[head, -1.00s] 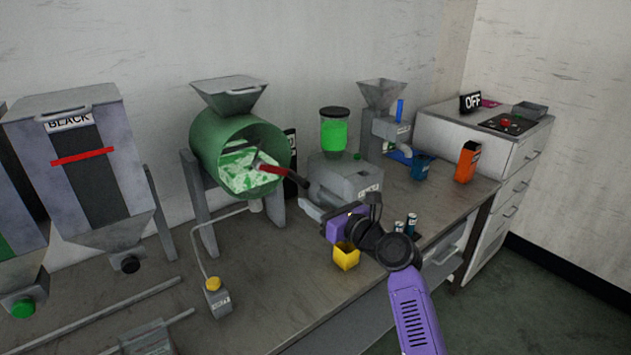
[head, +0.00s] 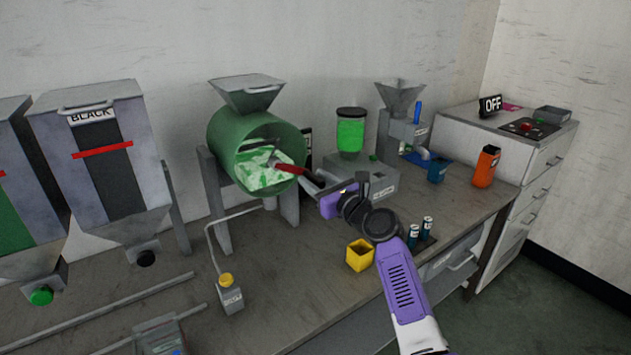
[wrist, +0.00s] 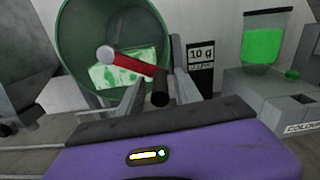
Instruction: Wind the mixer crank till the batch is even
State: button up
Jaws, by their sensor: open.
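The mixer is a green drum (head: 225,130) on grey legs with a hopper on top. Its open front shows a patchy green and white batch (head: 262,172), also in the wrist view (wrist: 118,72). The red crank arm (head: 290,169) reaches out in front of the drum and ends in a black handle (wrist: 160,88). My gripper (head: 325,184) is at the crank's end. In the wrist view its open fingers (wrist: 160,85) stand either side of the black handle; contact cannot be told.
A yellow cup (head: 360,256) and small dark bottles (head: 420,231) stand near my arm. A yellow-topped button box (head: 230,296) is in front of the mixer. A colour unit with a green jar (head: 350,136) stands right of it. Hoppers (head: 105,165) stand left.

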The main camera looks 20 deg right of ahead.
grip_shut()
dwell(1.4)
